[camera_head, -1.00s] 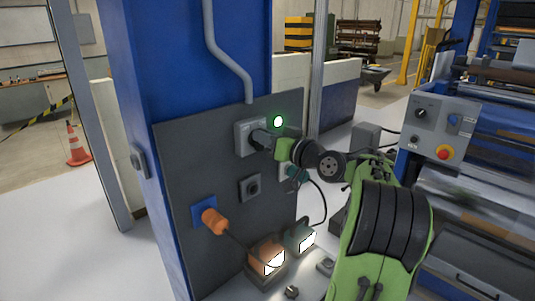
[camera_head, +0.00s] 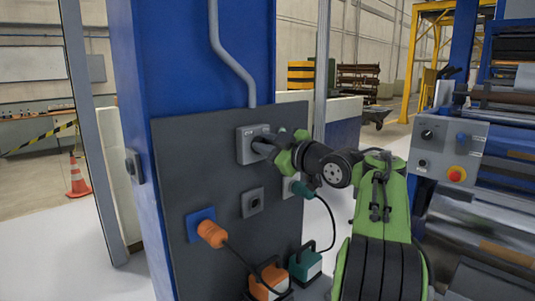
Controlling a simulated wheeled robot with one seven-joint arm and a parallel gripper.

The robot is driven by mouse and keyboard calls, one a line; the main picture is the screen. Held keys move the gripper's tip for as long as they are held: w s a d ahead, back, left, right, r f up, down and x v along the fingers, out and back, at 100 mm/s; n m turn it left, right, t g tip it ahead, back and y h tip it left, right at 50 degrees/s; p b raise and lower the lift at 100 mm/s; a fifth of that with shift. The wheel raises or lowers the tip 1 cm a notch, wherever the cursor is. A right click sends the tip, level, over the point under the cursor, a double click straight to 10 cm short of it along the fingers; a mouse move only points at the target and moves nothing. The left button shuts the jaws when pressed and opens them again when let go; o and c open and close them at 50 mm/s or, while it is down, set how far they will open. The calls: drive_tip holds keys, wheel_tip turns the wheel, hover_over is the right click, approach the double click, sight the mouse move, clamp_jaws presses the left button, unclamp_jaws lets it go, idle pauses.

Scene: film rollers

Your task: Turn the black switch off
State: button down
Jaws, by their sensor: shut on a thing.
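The grey switch box (camera_head: 245,151) is fixed high on the dark panel (camera_head: 185,150) of the blue column. My gripper (camera_head: 264,144) reaches it from the right and is shut on the black switch at the box's front. The jaws and my green wrist cover most of the switch, so its exact angle is hard to tell. An orange lamp (camera_head: 264,283) and a teal lamp (camera_head: 305,263) stand below the panel, and both faces look unlit. No green indicator glow shows beside the switch box.
An orange plug (camera_head: 211,234) sits in a blue socket (camera_head: 200,215), and a teal plug (camera_head: 302,189) sits at the panel's right. A grey socket (camera_head: 252,202) is empty between them. Cables hang down to the lamps. A machine control box (camera_head: 447,148) stands right of my arm.

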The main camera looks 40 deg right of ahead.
drive_tip(key=shift+a+n+b, duration=0.1)
drive_tip(key=shift+n+b, duration=0.3)
drive_tip(key=shift+n, duration=0.5)
drive_tip(key=c, duration=1)
unclamp_jaws()
drive_tip(key=shift+w, duration=0.15)
drive_tip(key=shift+c, duration=0.2)
drive_tip(key=s, duration=1.6)
drive_tip(key=shift+d+b, duration=0.25)
drive_tip(key=shift+b, duration=0.2)
drive_tip(key=shift+w+f, duration=0.1)
